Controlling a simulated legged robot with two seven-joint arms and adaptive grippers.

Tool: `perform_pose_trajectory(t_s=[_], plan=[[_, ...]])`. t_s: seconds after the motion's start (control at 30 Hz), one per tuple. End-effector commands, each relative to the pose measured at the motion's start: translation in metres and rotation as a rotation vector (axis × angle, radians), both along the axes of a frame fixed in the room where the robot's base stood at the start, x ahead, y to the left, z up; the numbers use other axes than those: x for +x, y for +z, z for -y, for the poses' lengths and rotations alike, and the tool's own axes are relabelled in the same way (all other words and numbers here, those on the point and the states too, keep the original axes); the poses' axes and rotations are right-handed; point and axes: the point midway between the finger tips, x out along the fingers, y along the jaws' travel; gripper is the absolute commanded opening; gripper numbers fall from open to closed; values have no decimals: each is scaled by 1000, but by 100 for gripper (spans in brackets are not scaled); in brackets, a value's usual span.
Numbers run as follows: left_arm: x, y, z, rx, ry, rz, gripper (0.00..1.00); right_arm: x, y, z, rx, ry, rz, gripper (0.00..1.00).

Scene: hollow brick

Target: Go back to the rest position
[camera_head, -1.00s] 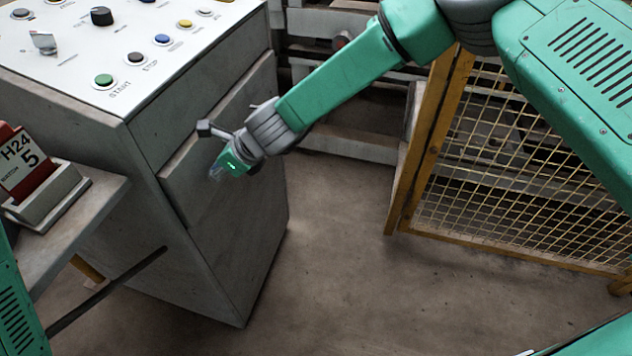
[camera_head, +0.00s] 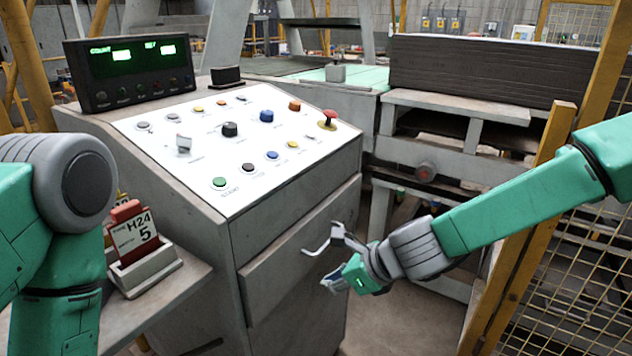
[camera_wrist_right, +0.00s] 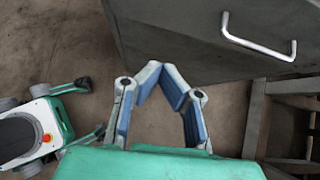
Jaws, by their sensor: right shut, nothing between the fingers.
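My right gripper (camera_head: 336,284) hangs in front of the control cabinet's drawer, its arm coming in from the right. In the right wrist view its two blue-padded fingers (camera_wrist_right: 162,78) meet near the tips with nothing between them. The drawer (camera_head: 290,262) has a metal bar handle (camera_head: 318,245), just above the gripper in the head view. In the right wrist view the handle (camera_wrist_right: 258,46) stands clear of the fingers, to the upper right. My left arm (camera_head: 55,220) shows at the left edge; its gripper is out of view.
The cabinet's sloped white panel (camera_head: 205,165) carries several buttons and a red mushroom button (camera_head: 328,119). A small shelf (camera_head: 165,300) at left holds a red H24 card block (camera_head: 132,235). A yellow-framed mesh fence (camera_head: 575,275) stands at right, close to my right arm.

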Motion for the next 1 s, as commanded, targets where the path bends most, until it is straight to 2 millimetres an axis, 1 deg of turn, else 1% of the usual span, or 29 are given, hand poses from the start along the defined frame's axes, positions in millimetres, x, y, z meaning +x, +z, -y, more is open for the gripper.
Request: perform_pose_trajectory(t_s=[0.03, 0.07, 0.17, 0.2, 0.27, 0.3, 0.37, 0.4, 0.43, 0.5, 0.6, 0.7, 0.83, 1.0], plan=[[0, 0, 0, 0, 0, 0, 71, -12, -16, 5, -46, 44, 8, 0], [0, 0, 0, 0, 0, 0, 71, -20, -27, 9, -84, 80, 19, 0], [0, 0, 0, 0, -1, 0, 71, -60, -73, 29, -251, 261, 70, 0], [0, 0, 0, -1, -1, 0, 71, -79, -94, 41, -330, 358, 96, 0], [0, 0, 1, -1, -1, 0, 71, -110, -122, 61, -449, 522, 137, 0], [0, 0, 1, -1, -1, 0, 71, -131, -139, 76, -524, 639, 163, 0], [0, 0, 1, -1, -1, 0, 71, -164, -160, 101, -626, 828, 203, 0], [0, 0, 1, -1, -1, 0, 71, -186, -172, 118, -687, 964, 229, 0], [0, 0, 0, -1, -1, 0, 71, -202, -179, 132, -728, 1069, 248, 0], [0, 0, 0, -1, -1, 0, 71, -237, -190, 162, -803, 1309, 294, 0], [0, 0, 0, 0, -1, 0, 71, -279, -195, 201, -860, 1621, 355, 0], [0, 0, 0, 0, 0, 0, 71, -308, -193, 228, -874, 1852, 406, 0], [0, 0, 0, 0, -1, 0, 71, -326, -189, 245, -869, 2007, 445, 0], [0, 0, 0, 0, -1, 0, 71, -327, -188, 246, -867, 2022, 450, 0]])
